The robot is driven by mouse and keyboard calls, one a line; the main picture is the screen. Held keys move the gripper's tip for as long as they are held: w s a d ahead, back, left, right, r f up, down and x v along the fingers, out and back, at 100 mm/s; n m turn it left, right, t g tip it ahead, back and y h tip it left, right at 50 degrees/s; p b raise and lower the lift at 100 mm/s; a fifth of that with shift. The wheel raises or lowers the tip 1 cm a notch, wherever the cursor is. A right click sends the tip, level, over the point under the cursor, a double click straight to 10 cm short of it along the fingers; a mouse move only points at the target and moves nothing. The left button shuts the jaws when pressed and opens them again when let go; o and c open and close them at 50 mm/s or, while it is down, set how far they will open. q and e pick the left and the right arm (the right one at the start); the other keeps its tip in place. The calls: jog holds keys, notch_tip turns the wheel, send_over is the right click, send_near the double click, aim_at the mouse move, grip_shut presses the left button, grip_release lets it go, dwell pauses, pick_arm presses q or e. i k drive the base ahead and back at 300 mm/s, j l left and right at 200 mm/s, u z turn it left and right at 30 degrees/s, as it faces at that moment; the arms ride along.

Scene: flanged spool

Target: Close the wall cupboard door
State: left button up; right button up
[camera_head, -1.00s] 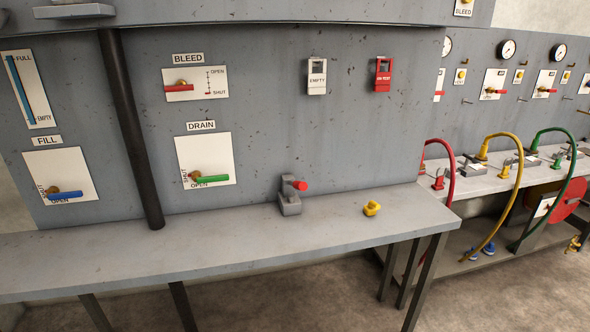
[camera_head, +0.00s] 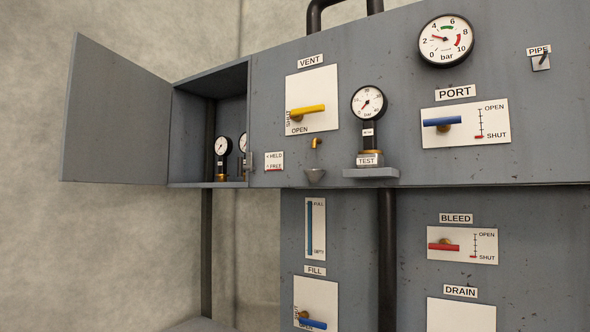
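The wall cupboard (camera_head: 210,185) is at the left end of the grey panel. Its grey door (camera_head: 115,115) stands wide open, swung out to the left, with its hinge side at the cupboard's left edge. Inside the cupboard are two dial gauges, one in clear view (camera_head: 222,150) and one partly hidden by the cupboard's right side (camera_head: 243,143). A dark pipe runs behind them. Neither of my grippers shows in this view.
Right of the cupboard are a HELD/FREE label (camera_head: 274,161), a yellow VENT handle (camera_head: 308,110), a small funnel (camera_head: 315,176) and a TEST gauge (camera_head: 369,103) on a shelf. A blue PORT handle (camera_head: 442,121) sits further right. Bare wall lies below the door.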

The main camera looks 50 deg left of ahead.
aim_at(116, 129)
jog(key=u, duration=1.95)
jog(key=i+j, duration=0.3)
